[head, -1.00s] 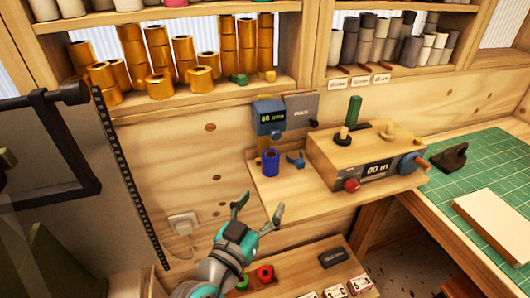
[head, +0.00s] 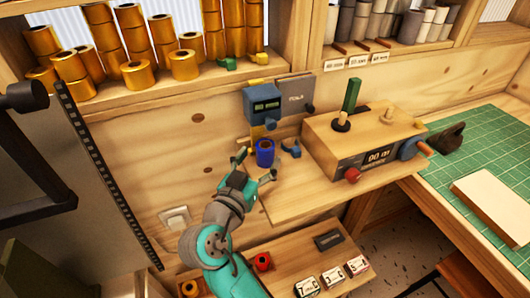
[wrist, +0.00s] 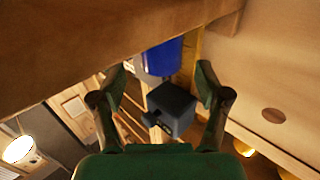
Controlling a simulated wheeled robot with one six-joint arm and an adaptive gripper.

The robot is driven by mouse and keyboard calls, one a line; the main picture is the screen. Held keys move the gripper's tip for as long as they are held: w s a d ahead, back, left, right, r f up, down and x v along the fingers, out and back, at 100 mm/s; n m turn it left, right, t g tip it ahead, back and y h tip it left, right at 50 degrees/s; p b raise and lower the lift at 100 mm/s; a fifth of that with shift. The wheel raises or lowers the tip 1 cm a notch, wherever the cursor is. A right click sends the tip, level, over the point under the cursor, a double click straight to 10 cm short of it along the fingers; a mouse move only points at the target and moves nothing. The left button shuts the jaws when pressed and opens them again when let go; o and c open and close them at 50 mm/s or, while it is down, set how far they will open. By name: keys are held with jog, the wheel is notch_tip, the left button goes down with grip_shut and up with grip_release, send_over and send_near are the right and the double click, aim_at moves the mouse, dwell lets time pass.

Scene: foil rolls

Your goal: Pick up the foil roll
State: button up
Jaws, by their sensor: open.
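A blue foil roll (head: 264,152) stands upright at the left end of the wooden ledge, below a small blue-grey display box (head: 262,106). My gripper (head: 255,166) is open and empty, just in front of the blue roll, its fingers spread toward it. In the wrist view the blue roll (wrist: 164,57) shows beyond the gap between the fingertips (wrist: 163,80), with the dark box (wrist: 172,108) below it in the picture. I cannot tell whether either finger touches the roll. Several gold foil rolls (head: 138,75) stand on the shelf at upper left.
The wooden ledge (head: 300,200) is bare in front. A lower shelf holds small labelled boxes (head: 332,278). A green mat (head: 490,160) lies at right.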

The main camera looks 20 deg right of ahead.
aim_at(261, 150)
jog(key=shift+f+x, duration=0.2)
jog(key=shift+x, duration=2.1)
jog(key=shift+a, duration=0.15)
jog(key=c, duration=1.4)
jog(key=shift+r, duration=0.15)
jog(key=shift+r, duration=0.6)
notch_tip(261, 150, up, 2)
jog(key=shift+r, duration=0.1)
jog(key=v, duration=1.8)
